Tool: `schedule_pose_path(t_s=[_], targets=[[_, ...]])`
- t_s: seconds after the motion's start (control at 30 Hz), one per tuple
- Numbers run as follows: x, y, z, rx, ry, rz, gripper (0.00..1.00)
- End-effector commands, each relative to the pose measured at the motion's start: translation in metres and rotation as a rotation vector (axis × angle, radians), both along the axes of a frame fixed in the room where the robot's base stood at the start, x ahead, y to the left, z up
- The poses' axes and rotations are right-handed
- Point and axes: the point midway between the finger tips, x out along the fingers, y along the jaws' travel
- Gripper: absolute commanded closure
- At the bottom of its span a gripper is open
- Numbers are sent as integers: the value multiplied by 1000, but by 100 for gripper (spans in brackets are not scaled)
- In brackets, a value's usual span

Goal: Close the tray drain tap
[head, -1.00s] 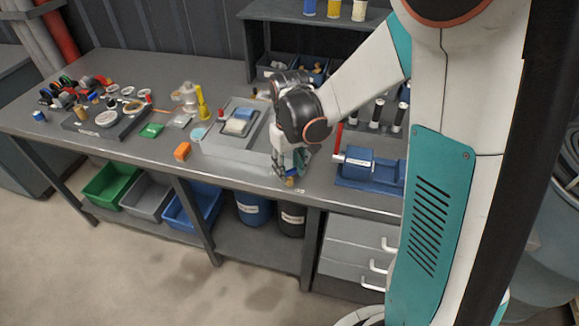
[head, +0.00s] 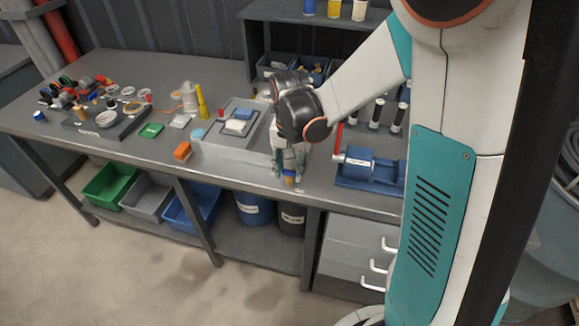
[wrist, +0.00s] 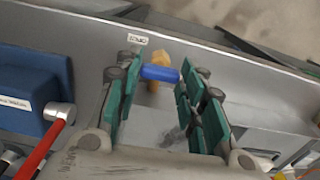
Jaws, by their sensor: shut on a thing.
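The drain tap has a brass body (wrist: 155,60) and a blue lever handle (wrist: 160,73). In the wrist view the handle lies crosswise over the brass body, between my fingertips. My gripper (wrist: 159,82) has teal pads on both sides of the handle and is shut on it, at its two ends. In the head view my gripper (head: 289,172) points down at the bench's front edge, right of the grey tray (head: 222,153). There the tap is mostly hidden by the fingers, with only a little brass (head: 289,181) showing.
A blue device with a red lever (head: 370,165) stands close to the right of my gripper. Small parts crowd the bench's left end. A small label (wrist: 138,40) is beside the tap.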

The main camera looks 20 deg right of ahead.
Motion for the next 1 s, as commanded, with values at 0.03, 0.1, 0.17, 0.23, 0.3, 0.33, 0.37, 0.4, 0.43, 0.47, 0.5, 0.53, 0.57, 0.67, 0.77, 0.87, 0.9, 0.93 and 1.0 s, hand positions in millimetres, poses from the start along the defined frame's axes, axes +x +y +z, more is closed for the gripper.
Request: schedule_pose_path(t_s=[0.03, 0.1, 0.17, 0.23, 0.3, 0.33, 0.37, 0.4, 0.43, 0.47, 0.5, 0.53, 0.57, 0.67, 0.77, 0.87, 0.9, 0.93, 1.0], targets=[[0, 0, 0, 0, 0, -12, 87], [0, 0, 0, 0, 0, -24, 87], [0, 0, 0, 0, 0, -31, 87], [0, 0, 0, 0, 0, -37, 87], [0, 0, 0, 0, 0, -39, 87], [0, 0, 0, 0, 0, -40, 87], [0, 0, 0, 0, 0, -40, 87], [0, 0, 0, 0, 0, -40, 87], [0, 0, 0, 0, 0, -40, 87], [0, 0, 0, 0, 0, -40, 87], [0, 0, 0, 0, 0, -39, 87], [0, 0, 0, 0, 0, -39, 87], [0, 0, 0, 0, 0, -39, 87], [0, 0, 0, 0, 0, -39, 55], [0, 0, 0, 0, 0, -39, 55], [0, 0, 0, 0, 0, -38, 55], [0, 0, 0, 0, 0, -38, 55], [0, 0, 0, 0, 0, -38, 55], [0, 0, 1, 0, 0, -38, 55]])
